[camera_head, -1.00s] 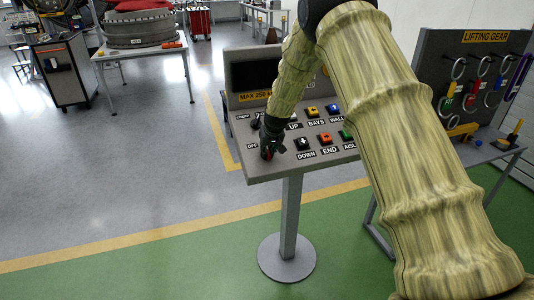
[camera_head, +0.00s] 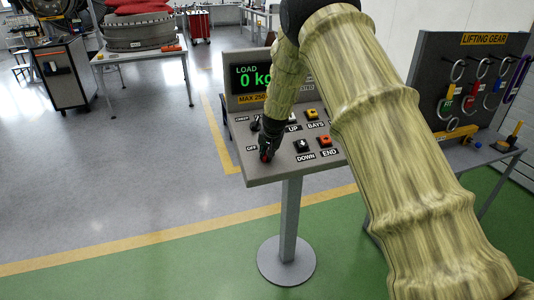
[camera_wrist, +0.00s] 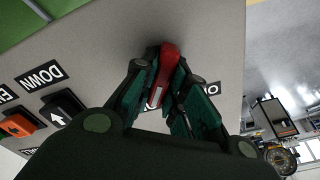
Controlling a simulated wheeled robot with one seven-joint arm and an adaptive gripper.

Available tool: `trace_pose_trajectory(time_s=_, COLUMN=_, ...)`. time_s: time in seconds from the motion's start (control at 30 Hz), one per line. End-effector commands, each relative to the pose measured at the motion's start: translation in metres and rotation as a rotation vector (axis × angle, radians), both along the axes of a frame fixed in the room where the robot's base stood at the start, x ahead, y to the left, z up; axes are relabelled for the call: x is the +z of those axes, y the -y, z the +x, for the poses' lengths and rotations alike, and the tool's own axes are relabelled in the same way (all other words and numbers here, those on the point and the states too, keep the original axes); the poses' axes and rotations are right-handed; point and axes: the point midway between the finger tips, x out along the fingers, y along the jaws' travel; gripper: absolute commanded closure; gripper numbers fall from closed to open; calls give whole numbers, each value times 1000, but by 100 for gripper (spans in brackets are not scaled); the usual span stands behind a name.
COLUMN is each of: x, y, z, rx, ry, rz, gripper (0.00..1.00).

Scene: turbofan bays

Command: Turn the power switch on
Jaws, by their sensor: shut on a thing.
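The power switch (camera_wrist: 167,62) shows in the wrist view as a red lever with a pale stripe, standing on the grey console panel (camera_head: 258,174). My gripper (camera_head: 266,154) is at the panel's left front corner, beside the "OFF" label. In the wrist view its green-padded fingers (camera_wrist: 165,84) are shut on the red lever, one on each side. In the head view my fingers hide most of the lever; only a red bit shows at their tips. The display (camera_head: 251,77) is lit and reads "LOAD" and "0 kg" in green, partly hidden by my arm.
Black "UP" and "DOWN" buttons (camera_head: 302,146) and the orange "END" button (camera_head: 325,141) lie right of my gripper. A lifting gear board (camera_head: 470,85) stands at the right. The floor left of the console is open.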

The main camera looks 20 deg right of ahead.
Motion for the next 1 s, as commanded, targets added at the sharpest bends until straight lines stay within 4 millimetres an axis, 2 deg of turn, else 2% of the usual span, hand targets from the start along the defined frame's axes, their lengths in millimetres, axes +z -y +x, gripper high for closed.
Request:
trace_pose_trajectory(time_s=0.33, x=2, y=1, z=1, rx=-7, ry=4, rz=2, gripper=100)
trace_pose_trajectory(time_s=0.37, x=2, y=2, z=1, rx=-7, ry=4, rz=2, gripper=84)
trace_pose_trajectory(time_s=0.4, x=2, y=2, z=1, rx=-7, ry=4, rz=2, gripper=76)
trace_pose_trajectory(time_s=0.47, x=2, y=1, z=1, rx=-6, ry=3, rz=2, gripper=66)
trace_pose_trajectory(time_s=0.5, x=1, y=1, z=1, rx=-6, ry=3, rz=2, gripper=64)
trace_pose_trajectory(time_s=0.83, x=2, y=0, z=0, rx=-3, ry=1, rz=2, gripper=64)
trace_pose_trajectory(time_s=1.0, x=15, y=0, z=-6, rx=-4, ry=2, rz=1, gripper=64)
